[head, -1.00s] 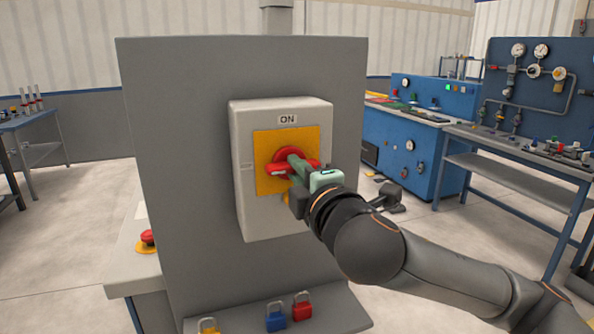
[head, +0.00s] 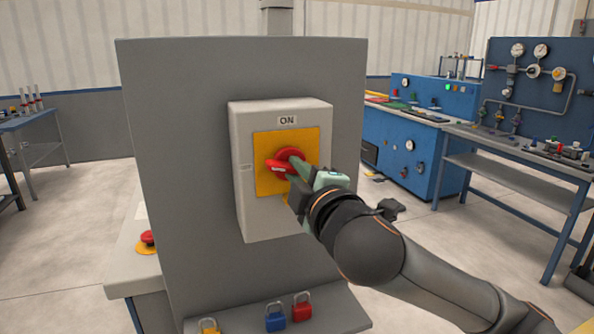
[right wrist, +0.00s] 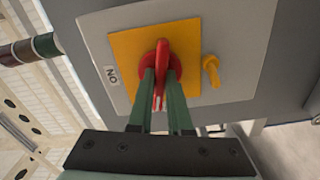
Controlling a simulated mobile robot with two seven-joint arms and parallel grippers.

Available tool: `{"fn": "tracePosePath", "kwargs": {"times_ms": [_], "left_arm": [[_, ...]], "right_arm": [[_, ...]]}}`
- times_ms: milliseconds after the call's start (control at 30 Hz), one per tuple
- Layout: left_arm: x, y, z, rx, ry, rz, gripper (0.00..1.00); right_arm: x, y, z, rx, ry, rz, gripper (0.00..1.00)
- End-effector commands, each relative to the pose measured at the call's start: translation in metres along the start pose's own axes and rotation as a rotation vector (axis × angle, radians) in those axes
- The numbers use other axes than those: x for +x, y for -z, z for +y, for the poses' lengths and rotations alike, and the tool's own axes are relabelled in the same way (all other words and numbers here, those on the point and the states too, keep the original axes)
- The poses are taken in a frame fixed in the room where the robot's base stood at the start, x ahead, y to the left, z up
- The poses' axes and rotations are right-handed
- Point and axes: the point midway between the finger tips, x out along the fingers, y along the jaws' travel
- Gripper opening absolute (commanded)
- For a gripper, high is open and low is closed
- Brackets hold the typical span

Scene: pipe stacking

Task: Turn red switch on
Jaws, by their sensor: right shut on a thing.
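The red switch (head: 279,166) sits on a yellow plate (head: 262,185) on the front of a pale grey box (head: 250,220) with an ON label (head: 288,120) above the plate. In the right wrist view, the red handle (right wrist: 162,62) lies between the two green fingers. My right gripper (head: 294,170) is shut on this handle and reaches in from the lower right, hiding its right part in the head view. The handle lies roughly sideways, not pointing up to the label. My left gripper is not in view.
The box is mounted on a tall grey panel (head: 185,190). Yellow, blue (head: 276,318) and red (head: 302,307) padlocks stand on the ledge below. A red button (head: 148,238) sits at left behind the panel. A yellow tab (right wrist: 211,72) shows beside the plate.

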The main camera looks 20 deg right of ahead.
Motion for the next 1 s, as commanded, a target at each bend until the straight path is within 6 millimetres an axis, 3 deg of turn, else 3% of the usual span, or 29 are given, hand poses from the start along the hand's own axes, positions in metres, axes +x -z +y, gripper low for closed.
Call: {"fn": "tracePosePath", "kwargs": {"times_ms": [1000], "left_arm": [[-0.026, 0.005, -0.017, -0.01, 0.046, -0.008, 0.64]], "right_arm": [[0.0, 0.002, 0.002, 0.97, 0.003, 0.001, 0.0]]}}
